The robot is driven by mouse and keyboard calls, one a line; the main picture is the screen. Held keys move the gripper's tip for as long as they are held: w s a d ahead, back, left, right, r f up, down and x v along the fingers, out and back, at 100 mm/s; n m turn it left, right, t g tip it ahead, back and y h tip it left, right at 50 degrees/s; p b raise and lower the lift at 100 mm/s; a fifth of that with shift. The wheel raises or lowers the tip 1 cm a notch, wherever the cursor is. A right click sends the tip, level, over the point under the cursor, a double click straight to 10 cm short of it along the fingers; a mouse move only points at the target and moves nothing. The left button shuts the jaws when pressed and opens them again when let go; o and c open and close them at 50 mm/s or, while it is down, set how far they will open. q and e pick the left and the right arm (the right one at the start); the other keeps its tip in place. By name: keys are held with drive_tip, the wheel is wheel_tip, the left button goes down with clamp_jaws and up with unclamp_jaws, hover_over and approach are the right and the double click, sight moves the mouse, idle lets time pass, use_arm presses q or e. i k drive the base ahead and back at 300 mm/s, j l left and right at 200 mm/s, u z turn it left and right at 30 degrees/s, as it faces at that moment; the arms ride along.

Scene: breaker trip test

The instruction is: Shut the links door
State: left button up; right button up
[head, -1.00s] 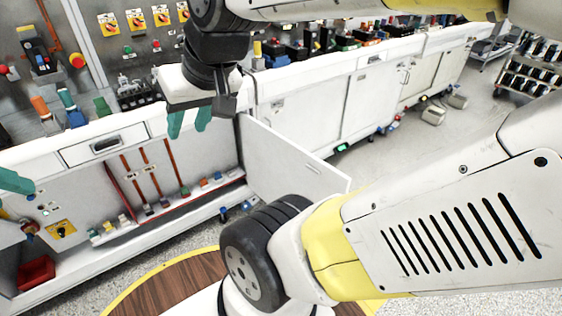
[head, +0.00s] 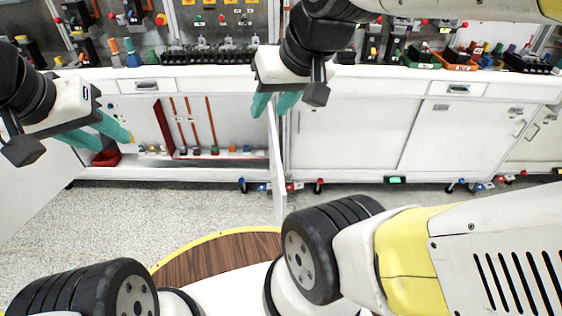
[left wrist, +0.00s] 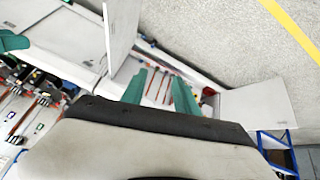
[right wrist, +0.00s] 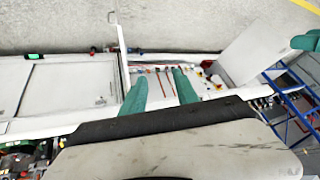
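Two white door panels stand open at the low cabinet bay (head: 225,110) with red-brown vertical bars inside. One door (head: 278,165) stands nearly edge-on at the bay's right side; the other panel (head: 35,195) is at the left. I cannot tell which is the links door. My right gripper (head: 270,115) is open and empty, in front of the right door's top in the head view; contact cannot be told. My left gripper (head: 116,144) is open and empty, in front of the bay's left part. The right door also shows in the left wrist view (left wrist: 120,35) and right wrist view (right wrist: 122,55).
A white worktop (head: 190,68) with switches and small parts runs above the cabinets. Shut white cabinet doors (head: 350,130) continue to the right. A red bin (head: 106,157) sits low in the bay. Speckled floor (head: 150,205) in front is clear.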

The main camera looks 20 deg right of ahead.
sight(280, 179)
drive_tip(key=l+u, duration=0.4)
drive_tip(key=l, duration=1.45)
drive_tip(key=k+j, duration=0.25)
drive_tip(key=j, duration=0.15)
drive_tip(key=k+j+u, duration=0.1)
drive_tip(key=k+j, duration=0.2)
drive_tip(key=j, duration=0.15)
